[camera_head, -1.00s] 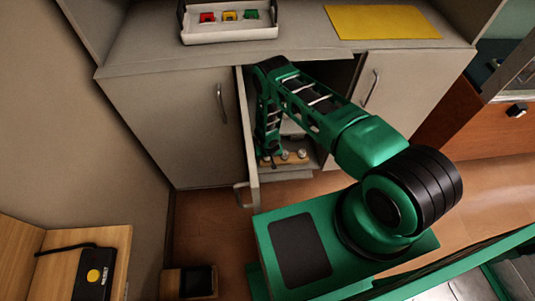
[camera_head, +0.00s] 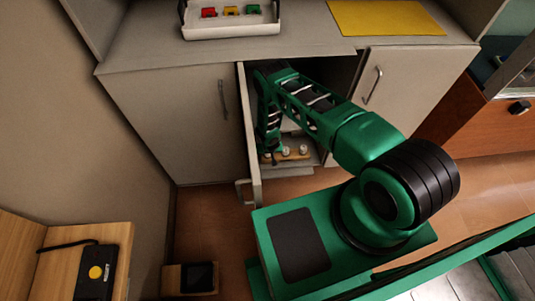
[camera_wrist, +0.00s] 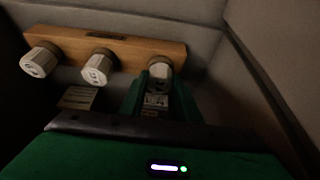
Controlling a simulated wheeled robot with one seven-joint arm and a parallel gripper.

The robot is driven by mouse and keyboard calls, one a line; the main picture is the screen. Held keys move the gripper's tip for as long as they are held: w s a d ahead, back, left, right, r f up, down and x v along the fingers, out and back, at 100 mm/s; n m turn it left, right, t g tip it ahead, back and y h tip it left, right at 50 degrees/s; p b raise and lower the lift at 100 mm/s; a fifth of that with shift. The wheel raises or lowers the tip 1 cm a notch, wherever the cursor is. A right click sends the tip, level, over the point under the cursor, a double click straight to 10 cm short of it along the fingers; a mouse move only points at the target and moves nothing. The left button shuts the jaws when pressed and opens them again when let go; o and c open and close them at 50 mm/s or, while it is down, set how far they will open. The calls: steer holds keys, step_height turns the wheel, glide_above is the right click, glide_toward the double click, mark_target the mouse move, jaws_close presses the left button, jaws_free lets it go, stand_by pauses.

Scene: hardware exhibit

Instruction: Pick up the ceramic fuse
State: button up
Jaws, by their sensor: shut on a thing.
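A wooden rail (camera_wrist: 130,45) in the wrist view carries several white ceramic knob-shaped fuses. The left fuse (camera_wrist: 41,59) and the middle fuse (camera_wrist: 99,66) stand free of my gripper. My gripper (camera_wrist: 158,83) is shut on the right-end ceramic fuse (camera_wrist: 160,68), with a green finger on each side of it. I cannot tell whether this fuse is still seated in the rail. In the head view, the rail (camera_head: 296,156) shows low inside the open cabinet, with two fuses visible; my arm covers its left end.
An open cabinet door (camera_head: 251,140) stands close to the left of my arm. The cabinet walls leave little room beside the gripper. A white tray (camera_head: 232,33) with coloured parts and a yellow sheet (camera_head: 386,18) lie on the counter above.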

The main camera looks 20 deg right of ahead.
steer(key=shift+s+d+r, duration=0.2)
steer(key=shift+s+r, duration=0.3)
steer(key=shift+r, duration=0.1)
steer(key=s+d+r, duration=0.4)
steer(key=s+r, duration=0.3)
steer(key=s, duration=0.5)
steer(key=shift+s, duration=0.15)
